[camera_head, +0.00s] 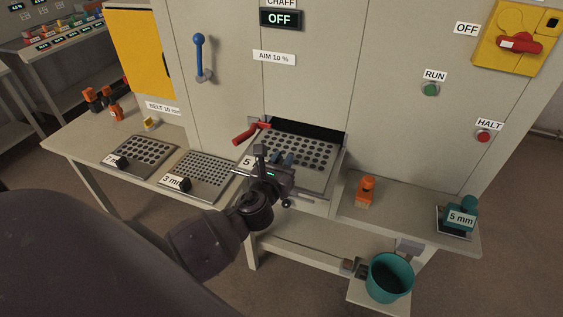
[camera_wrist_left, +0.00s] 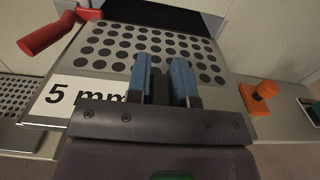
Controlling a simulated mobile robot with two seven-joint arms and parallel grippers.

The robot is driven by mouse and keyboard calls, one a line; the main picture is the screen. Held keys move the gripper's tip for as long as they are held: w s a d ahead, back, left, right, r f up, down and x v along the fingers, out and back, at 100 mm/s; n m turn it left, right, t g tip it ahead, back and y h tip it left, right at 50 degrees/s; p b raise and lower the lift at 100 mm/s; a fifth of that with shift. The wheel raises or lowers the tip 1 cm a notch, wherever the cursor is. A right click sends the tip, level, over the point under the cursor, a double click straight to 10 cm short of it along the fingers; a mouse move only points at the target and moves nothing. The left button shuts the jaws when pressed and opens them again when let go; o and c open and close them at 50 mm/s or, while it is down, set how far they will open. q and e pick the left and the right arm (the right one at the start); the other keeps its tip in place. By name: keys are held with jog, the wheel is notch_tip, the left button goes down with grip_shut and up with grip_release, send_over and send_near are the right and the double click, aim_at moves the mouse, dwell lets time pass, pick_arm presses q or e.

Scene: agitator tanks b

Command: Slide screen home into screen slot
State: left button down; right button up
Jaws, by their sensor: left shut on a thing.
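The 5 mm screen (camera_head: 300,149) is a grey perforated plate lying partly in the dark screen slot (camera_head: 320,131) in the machine's front. Its front part sticks out toward me. In the left wrist view the screen (camera_wrist_left: 110,45) runs back toward the dark slot (camera_wrist_left: 160,12), and its "5 mm" label is partly covered by my gripper. My left gripper (camera_head: 267,160) is at the screen's front edge. Its blue fingers (camera_wrist_left: 165,80) are shut on the screen's dark handle, which is mostly hidden between them. My right gripper is not in view.
A red lever (camera_head: 250,133) sits at the slot's left side. Two other screens, one marked 3 mm (camera_head: 205,172), lie on the left shelf. An orange object (camera_head: 366,191) and a teal 5 mm item (camera_head: 461,216) stand on the right shelf. A teal bucket (camera_head: 389,279) is below.

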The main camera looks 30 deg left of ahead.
aim_at(300, 137)
pick_arm(q)
jog(key=shift+b+x, duration=0.65)
jog(key=shift+x, duration=6.95)
jog(key=c, duration=0.9)
grip_release()
